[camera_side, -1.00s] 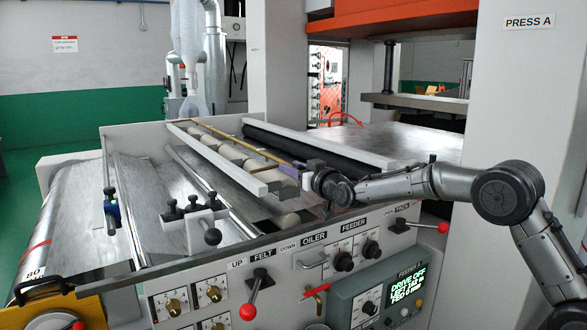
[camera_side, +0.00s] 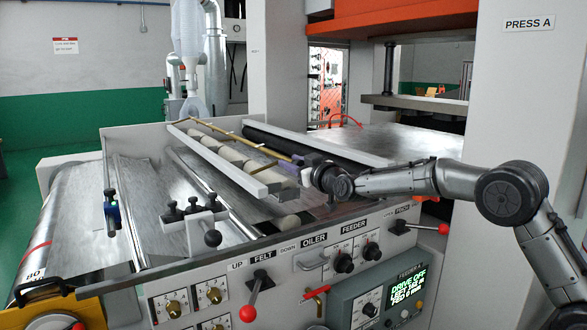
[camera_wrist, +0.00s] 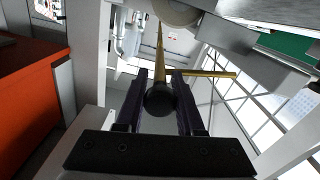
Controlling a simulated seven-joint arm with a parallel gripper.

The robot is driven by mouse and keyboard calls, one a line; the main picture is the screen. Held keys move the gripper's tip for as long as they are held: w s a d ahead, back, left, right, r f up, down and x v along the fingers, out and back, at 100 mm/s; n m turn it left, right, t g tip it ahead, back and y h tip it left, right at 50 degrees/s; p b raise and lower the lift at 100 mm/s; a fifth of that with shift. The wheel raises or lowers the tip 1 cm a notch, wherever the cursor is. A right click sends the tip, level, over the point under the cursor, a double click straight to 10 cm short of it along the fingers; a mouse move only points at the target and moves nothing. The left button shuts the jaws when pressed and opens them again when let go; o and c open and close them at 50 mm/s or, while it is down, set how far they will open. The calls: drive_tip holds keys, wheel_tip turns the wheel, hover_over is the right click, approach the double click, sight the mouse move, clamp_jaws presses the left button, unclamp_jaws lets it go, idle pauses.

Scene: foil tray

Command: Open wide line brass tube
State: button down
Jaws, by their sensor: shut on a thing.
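A long thin brass tube (camera_side: 232,137) lies across the top of the feeder, above the pale rollers. A shorter brass piece (camera_side: 264,167) shows beside its near end. My gripper (camera_side: 303,164) is at the near right end of the tube. In the wrist view, a dark round knob (camera_wrist: 160,98) sits between the two dark fingers of my gripper (camera_wrist: 159,78), which are shut on it. The brass tube (camera_wrist: 159,48) runs away behind the knob, and a brass side piece (camera_wrist: 210,73) goes off to the right. The exact finger contact is hard to see.
Pale rollers (camera_side: 232,157) lie below the tube between white rails, one along the left (camera_side: 212,162). A black roller (camera_side: 285,144) is to the right. The front panel carries red-knobbed levers (camera_side: 249,312) and a lit display (camera_side: 407,285). A press pillar (camera_side: 510,100) stands behind my arm.

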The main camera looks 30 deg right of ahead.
drive_tip(key=a+r+n, duration=0.8)
drive_tip(key=a+n, duration=0.3)
drive_tip(key=n, duration=0.5)
drive_tip(key=shift+a+r+n, duration=0.2)
drive_tip(key=shift+a+n, duration=0.1)
drive_tip(key=shift+a, duration=0.05)
idle(0.5)
drive_tip(key=c, duration=0.6)
unclamp_jaws()
drive_tip(key=shift+f, duration=0.1)
drive_tip(key=shift+o, duration=0.2)
drive_tip(key=s, duration=1.3)
drive_tip(key=shift+s, duration=0.4)
